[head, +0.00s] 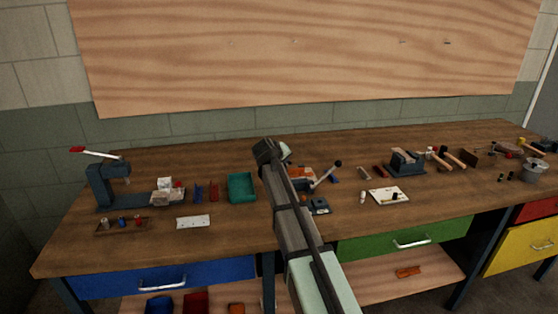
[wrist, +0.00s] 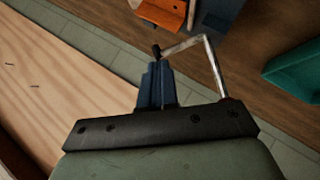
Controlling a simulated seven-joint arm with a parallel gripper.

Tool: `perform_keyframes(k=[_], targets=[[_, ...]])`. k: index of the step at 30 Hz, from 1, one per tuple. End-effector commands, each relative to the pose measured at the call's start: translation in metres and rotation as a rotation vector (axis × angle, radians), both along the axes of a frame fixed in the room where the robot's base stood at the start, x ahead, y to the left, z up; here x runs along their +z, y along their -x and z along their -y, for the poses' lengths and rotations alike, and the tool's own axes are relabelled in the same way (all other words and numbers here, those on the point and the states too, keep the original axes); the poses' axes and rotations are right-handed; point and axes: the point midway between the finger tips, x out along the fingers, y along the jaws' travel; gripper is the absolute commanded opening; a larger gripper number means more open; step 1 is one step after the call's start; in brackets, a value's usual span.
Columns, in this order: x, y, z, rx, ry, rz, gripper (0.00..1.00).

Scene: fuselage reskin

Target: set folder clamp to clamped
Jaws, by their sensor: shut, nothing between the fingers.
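The folder clamp appears to be the orange-topped device (head: 302,171) behind my arm in the head view, with a slanted metal lever (head: 325,175) ending in a dark ball. In the wrist view an orange block (wrist: 165,10) with metal parts shows at the top edge. My gripper (wrist: 158,64) shows in the wrist view with its blue-grey fingers together and nothing between them. A bent metal rod (wrist: 188,44) with a dark end passes beside the fingertips; I cannot tell whether it touches them. In the head view my arm hides the fingers and part of the device.
A green tray (head: 241,188) stands left of my arm and also shows in the wrist view (wrist: 295,70). A blue press (head: 104,185) is at the far left. A vise (head: 406,161), a white board (head: 389,195) and hand tools lie to the right. A wood panel (head: 300,50) covers the wall.

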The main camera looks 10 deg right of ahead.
Motion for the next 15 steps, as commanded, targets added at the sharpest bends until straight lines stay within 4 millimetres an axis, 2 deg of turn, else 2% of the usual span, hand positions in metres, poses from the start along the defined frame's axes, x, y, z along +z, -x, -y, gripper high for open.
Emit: perform_keyframes(k=[15], targets=[[-0.014, 0.0, 0.036, -0.002, -0.482, 0.001, 0.0]])
